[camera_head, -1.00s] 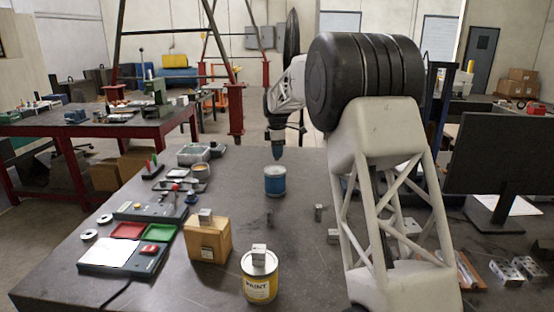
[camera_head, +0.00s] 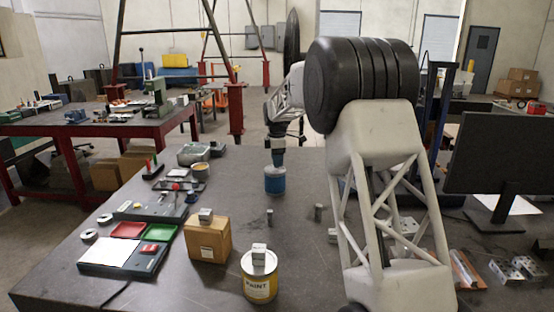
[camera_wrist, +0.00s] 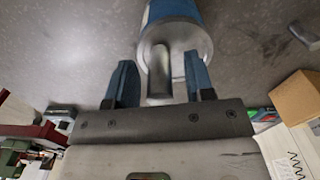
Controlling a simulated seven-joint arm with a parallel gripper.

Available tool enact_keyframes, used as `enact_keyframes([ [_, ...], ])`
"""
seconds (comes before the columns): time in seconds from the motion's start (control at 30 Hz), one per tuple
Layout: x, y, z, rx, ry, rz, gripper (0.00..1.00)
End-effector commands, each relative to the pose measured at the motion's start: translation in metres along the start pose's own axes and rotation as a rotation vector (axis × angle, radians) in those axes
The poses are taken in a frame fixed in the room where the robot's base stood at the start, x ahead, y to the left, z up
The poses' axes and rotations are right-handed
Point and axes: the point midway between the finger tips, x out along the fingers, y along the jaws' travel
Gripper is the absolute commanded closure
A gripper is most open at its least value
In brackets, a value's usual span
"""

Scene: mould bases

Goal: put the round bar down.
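The round bar (camera_wrist: 160,80) is a short grey metal cylinder. In the wrist view it stands upright on the grey lid of a blue can (camera_wrist: 198,18). My gripper (camera_wrist: 160,88) is open, with one blue finger on each side of the bar. A gap shows between the bar and each finger. In the head view my gripper (camera_head: 277,162) points down just over the blue can (camera_head: 275,183), near the far edge of the table. The bar cannot be made out there.
Two small metal pieces, one (camera_head: 270,214) and another (camera_head: 318,212), stand in front of the can. A cardboard box (camera_head: 208,243) and a yellow paint can (camera_head: 259,283), each with a metal block on top, stand nearer.

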Motion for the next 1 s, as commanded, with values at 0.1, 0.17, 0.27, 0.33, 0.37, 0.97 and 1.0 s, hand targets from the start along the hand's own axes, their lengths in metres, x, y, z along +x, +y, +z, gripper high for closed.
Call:
enact_keyframes([
  [0.1, 0.000, 0.000, 0.000, 0.000, 0.000, 0.000, 0.51],
  [0.17, 0.000, 0.000, 0.000, 0.000, 0.000, 0.000, 0.51],
  [0.27, -0.001, 0.000, 0.000, 0.000, 0.000, 0.000, 0.51],
  [0.33, -0.002, 0.000, 0.000, 0.000, 0.000, 0.000, 0.51],
  [0.37, -0.003, 0.000, 0.000, 0.000, 0.000, 0.000, 0.51],
  [0.97, -0.079, 0.000, 0.000, 0.000, 0.000, 0.002, 0.51],
  [1.0, -0.086, 0.000, 0.000, 0.000, 0.000, 0.002, 0.51],
])
